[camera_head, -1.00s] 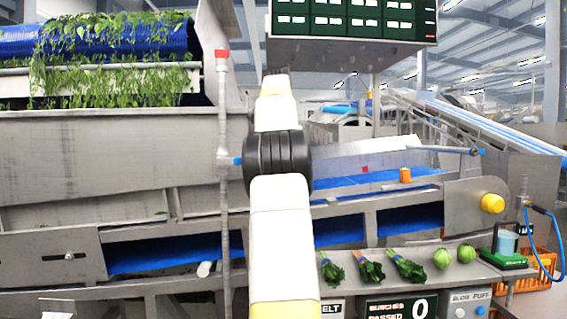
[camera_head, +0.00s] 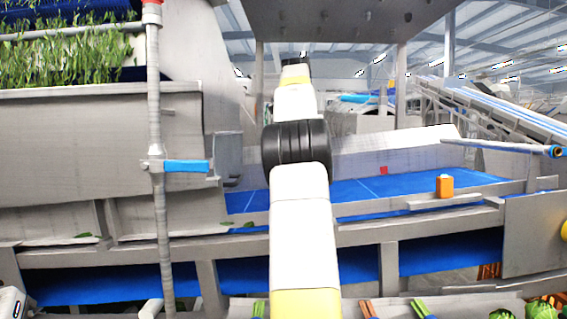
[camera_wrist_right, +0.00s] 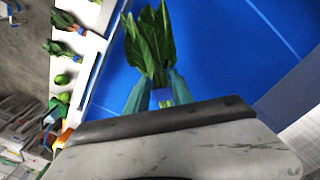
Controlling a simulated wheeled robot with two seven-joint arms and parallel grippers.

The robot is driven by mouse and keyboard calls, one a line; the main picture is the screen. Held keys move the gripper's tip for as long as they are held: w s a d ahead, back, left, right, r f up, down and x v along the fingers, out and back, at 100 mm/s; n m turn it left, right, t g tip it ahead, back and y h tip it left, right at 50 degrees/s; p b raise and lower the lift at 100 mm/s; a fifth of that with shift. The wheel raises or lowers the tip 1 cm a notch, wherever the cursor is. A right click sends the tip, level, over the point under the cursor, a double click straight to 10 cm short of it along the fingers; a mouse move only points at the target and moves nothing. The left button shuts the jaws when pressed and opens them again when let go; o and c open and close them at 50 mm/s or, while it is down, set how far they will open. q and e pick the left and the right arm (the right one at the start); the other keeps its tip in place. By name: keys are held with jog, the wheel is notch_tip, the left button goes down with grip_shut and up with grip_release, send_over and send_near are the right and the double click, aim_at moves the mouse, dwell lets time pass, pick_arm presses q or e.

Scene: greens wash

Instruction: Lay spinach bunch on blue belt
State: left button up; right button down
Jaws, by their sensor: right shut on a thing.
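In the right wrist view a spinach bunch (camera_wrist_right: 150,42) with dark green leaves is held at its stem end between the fingertips of my right gripper (camera_wrist_right: 160,97). The gripper is shut on it, and the leaves point away from the wrist. The blue belt (camera_wrist_right: 215,45) lies behind the bunch in that view; I cannot tell whether they touch. In the head view the blue belt (camera_head: 400,188) runs behind my upright white arm, which hides the right gripper and the bunch. My left gripper is not in view.
A grey pipe with a blue lever (camera_head: 187,166) stands left of my arm. An orange block (camera_head: 444,186) sits on the belt's front rail. Bunches (camera_wrist_right: 62,48) and round green heads (camera_wrist_right: 62,79) lie on the white ledge. A steel wall (camera_wrist_right: 297,85) borders the belt.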

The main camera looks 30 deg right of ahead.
jog(key=shift+d+f, duration=0.1)
jog(key=shift+d, duration=0.1)
jog(key=shift+s+d+f, duration=0.1)
jog(key=shift+d+f, duration=0.1)
jog(key=shift+f, duration=0.55)
jog(key=shift+a+f, duration=0.2)
jog(key=shift+f, duration=0.2)
jog(key=shift+s+d+f, duration=0.1)
jog(key=shift+d+f, duration=0.05)
jog(key=shift+f, duration=1.15)
jog(key=shift+s+d+f, duration=0.1)
jog(key=shift+f, duration=1.15)
jog(key=shift+w, duration=0.1)
jog(key=c, duration=1)
grip_release()
jog(key=shift+r, duration=0.1)
